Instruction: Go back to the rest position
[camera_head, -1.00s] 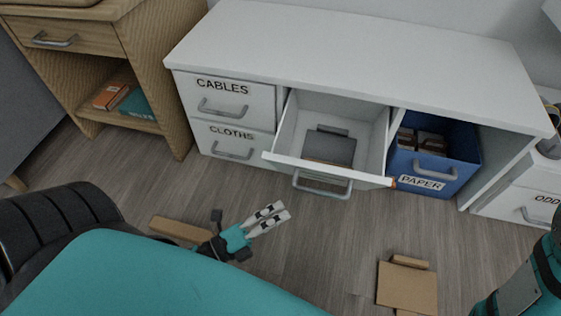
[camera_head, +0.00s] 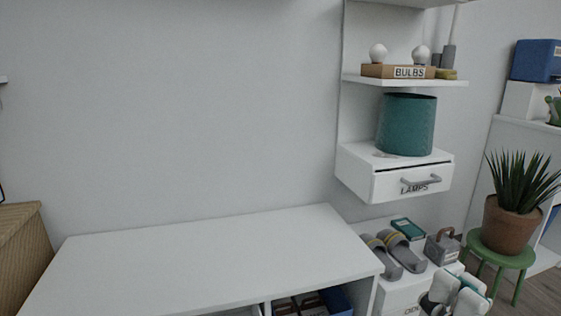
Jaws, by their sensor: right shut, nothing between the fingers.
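My right gripper (camera_head: 457,290) is at the bottom right of the head view, its white fingers and teal part cut by the lower edge. It is shut and empty, in front of the white low unit (camera_head: 400,292) that carries the grey sandals (camera_head: 400,250). My left gripper is not in view.
The white desk top (camera_head: 215,260) is bare. Below its edge a blue bin (camera_head: 338,301) with items shows. At the right are the lamps drawer (camera_head: 412,182), shut, a teal lampshade (camera_head: 406,124), a bulbs box (camera_head: 385,71) and a potted plant (camera_head: 510,222) on a green stool (camera_head: 496,255).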

